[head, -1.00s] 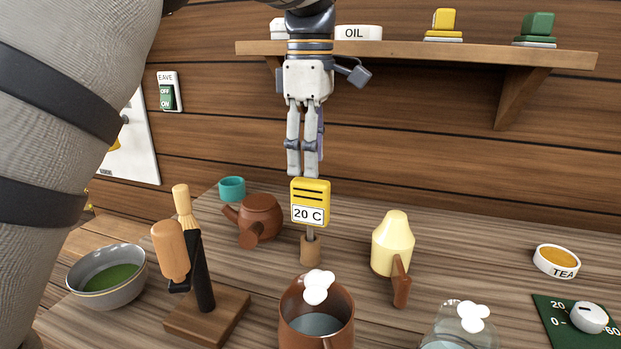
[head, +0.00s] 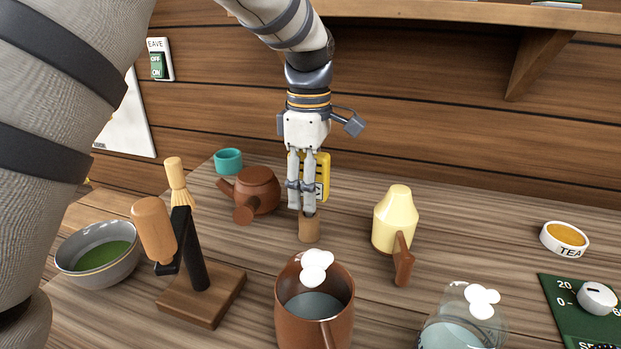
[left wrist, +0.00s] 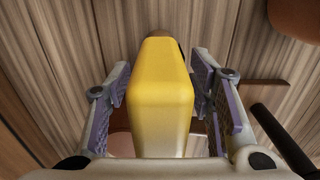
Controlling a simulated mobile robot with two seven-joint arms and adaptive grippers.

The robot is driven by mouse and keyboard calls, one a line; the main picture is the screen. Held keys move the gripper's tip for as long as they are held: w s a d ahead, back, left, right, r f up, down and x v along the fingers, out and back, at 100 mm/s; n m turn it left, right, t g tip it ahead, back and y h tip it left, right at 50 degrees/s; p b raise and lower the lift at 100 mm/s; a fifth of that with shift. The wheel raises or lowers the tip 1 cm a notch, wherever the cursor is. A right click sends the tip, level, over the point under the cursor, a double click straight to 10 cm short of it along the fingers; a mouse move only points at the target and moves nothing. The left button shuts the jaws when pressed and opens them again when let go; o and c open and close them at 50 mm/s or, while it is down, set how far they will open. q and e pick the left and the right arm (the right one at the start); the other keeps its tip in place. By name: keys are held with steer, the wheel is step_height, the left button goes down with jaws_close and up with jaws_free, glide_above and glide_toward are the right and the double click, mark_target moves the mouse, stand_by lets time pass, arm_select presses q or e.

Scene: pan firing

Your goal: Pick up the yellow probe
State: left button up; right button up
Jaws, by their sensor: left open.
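The yellow probe (head: 323,178) stands upright in a small wooden holder (head: 309,229) on the table, partly hidden behind my left gripper's fingers in the head view. My left gripper (head: 301,207) points down over it, with fingertips just above the holder. In the left wrist view the probe's yellow body (left wrist: 160,95) sits between the two open fingers, with a gap on each side. My right gripper is not in view.
A brown steaming mug (head: 314,310) stands in front of the holder. A brown teapot (head: 257,190) is behind left, a cream pot (head: 393,222) to the right. A whisk stand (head: 200,295) and a grey bowl (head: 97,255) are at left. A glass vessel (head: 464,325) stands front right.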

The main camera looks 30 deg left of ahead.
arm_select(q)
steer(key=shift+r, duration=0.2)
jaws_close()
step_height(320, 180, up, 10)
